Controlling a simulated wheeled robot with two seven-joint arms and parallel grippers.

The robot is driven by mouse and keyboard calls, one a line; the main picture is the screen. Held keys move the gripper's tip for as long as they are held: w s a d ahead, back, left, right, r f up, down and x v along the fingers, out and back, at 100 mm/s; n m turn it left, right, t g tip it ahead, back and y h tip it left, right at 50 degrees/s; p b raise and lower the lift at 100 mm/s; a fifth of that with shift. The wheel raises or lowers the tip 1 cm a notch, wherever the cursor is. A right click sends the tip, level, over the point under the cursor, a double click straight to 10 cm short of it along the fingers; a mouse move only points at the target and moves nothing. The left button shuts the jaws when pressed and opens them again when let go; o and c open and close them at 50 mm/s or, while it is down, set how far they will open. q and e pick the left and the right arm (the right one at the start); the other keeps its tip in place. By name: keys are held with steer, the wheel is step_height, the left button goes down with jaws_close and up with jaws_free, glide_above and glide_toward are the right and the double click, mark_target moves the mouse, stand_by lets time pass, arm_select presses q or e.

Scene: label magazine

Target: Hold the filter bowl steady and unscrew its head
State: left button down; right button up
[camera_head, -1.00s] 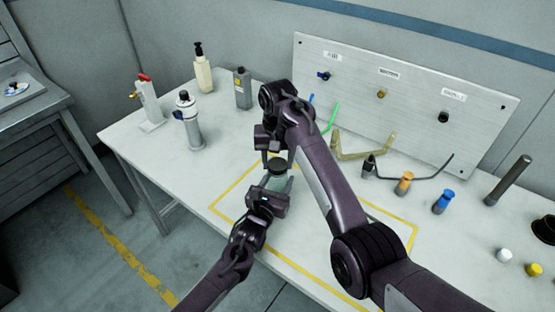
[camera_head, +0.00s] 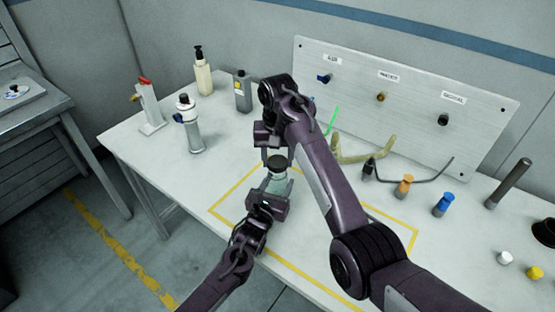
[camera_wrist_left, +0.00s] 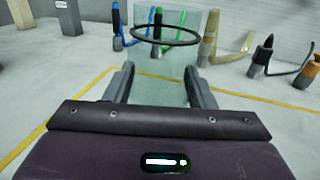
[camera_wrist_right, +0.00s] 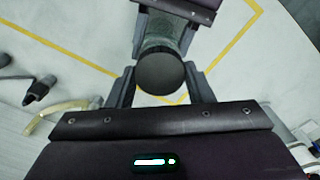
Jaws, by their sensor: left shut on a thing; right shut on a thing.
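The filter bowl (camera_head: 275,185) is a clear greenish cylinder, upright inside the yellow outline. My left gripper (camera_head: 274,190) is shut on the bowl from the near side. In the left wrist view the clear bowl (camera_wrist_left: 163,85) stands between its fingers, with a dark ring across it. My right gripper (camera_head: 279,156) comes from above and is shut on the head. In the right wrist view the head's flat dark top (camera_wrist_right: 160,72) lies between its fingers, partly covering the bowl (camera_wrist_right: 164,30).
A panel (camera_head: 400,100) with small fittings stands behind. Bent hoses (camera_head: 365,155) and coloured caps lie right. The table's left front is clear.

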steer(key=shift+r, duration=0.1)
steer(key=shift+r, duration=2)
arm_select(q)
steer(key=c, duration=0.6)
jaws_free()
steer(key=shift+o, duration=0.2)
steer(key=shift+a, duration=0.1)
